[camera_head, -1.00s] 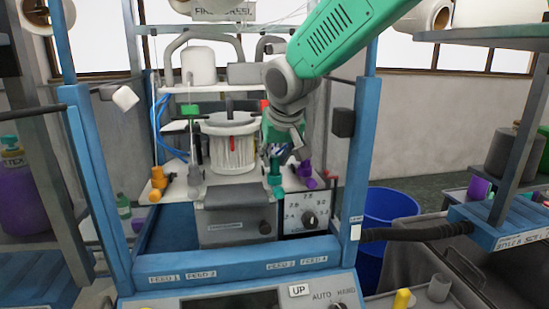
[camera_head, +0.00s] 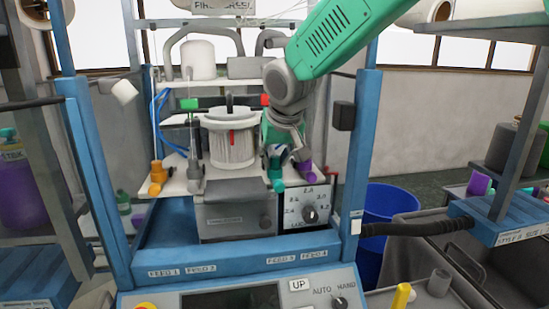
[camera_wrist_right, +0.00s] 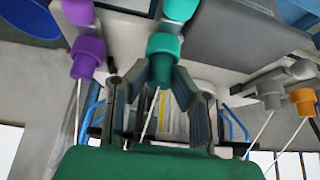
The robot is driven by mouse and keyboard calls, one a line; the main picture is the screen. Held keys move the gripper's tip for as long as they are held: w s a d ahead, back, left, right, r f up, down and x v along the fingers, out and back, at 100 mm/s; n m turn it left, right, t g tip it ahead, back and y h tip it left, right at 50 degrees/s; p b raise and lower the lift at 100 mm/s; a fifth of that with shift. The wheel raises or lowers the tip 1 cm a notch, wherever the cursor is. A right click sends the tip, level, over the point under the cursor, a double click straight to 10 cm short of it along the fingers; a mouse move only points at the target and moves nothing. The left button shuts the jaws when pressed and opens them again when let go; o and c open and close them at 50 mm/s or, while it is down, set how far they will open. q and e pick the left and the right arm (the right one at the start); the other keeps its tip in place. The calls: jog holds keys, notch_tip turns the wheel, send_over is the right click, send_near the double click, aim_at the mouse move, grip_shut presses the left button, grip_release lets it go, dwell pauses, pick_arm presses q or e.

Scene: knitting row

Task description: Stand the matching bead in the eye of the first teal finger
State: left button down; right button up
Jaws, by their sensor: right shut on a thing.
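The first teal finger (camera_head: 279,186) stands at the front of the white plate. In the right wrist view its teal collar (camera_wrist_right: 163,44) shows large at the upper middle. My right gripper (camera_head: 277,160) is over this finger. In the wrist view its fingertips (camera_wrist_right: 161,73) are shut on a narrower teal bead (camera_wrist_right: 160,68), in line with the collar and seemingly touching it. I cannot tell whether the bead is seated in the eye. A pale thread runs from the bead toward the gripper body. The gripper hides the bead in the head view. My left gripper is not in view.
A purple finger (camera_head: 305,167) stands close on the right; it also shows in the wrist view (camera_wrist_right: 88,50). Grey (camera_head: 195,186) and orange (camera_head: 157,172) fingers stand left. A ribbed white cylinder (camera_head: 231,145) is behind. Blue frame posts (camera_head: 361,150) flank the machine.

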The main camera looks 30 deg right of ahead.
jog(key=shift+f, duration=0.15)
jog(key=o, duration=0.8)
jog(key=shift+s+r, duration=0.15)
jog(key=shift+r, duration=0.35)
jog(key=v, duration=1)
jog(key=shift+s+a+r, duration=0.1)
jog(key=shift+s+r, duration=0.2)
